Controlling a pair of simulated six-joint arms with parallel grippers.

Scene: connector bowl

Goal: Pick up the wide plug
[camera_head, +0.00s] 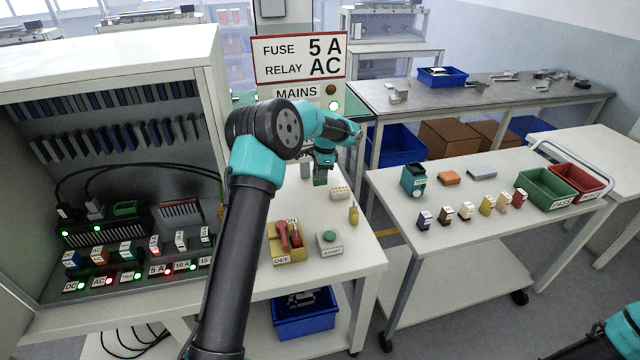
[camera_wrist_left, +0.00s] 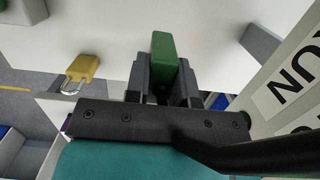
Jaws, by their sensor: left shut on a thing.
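My left gripper (camera_head: 320,172) is shut on a green block-shaped plug, which appears to be the wide plug (camera_wrist_left: 163,50), above the white table. In the left wrist view the plug's green end sticks out between the two dark fingers (camera_wrist_left: 163,88); its other end is hidden by them. In the head view the plug (camera_head: 320,182) shows only as a small green piece under the gripper. I cannot tell whether it touches the table. My right gripper is out of view.
A beige connector (camera_head: 340,192), yellow padlock (camera_head: 353,215), red-handled switch (camera_head: 285,240) and start button (camera_head: 329,242) stand nearby on the table. A grey block (camera_wrist_left: 262,41) is close on the right in the wrist view. The socket rack (camera_head: 120,130) stands left; a cart (camera_head: 400,245) stands right.

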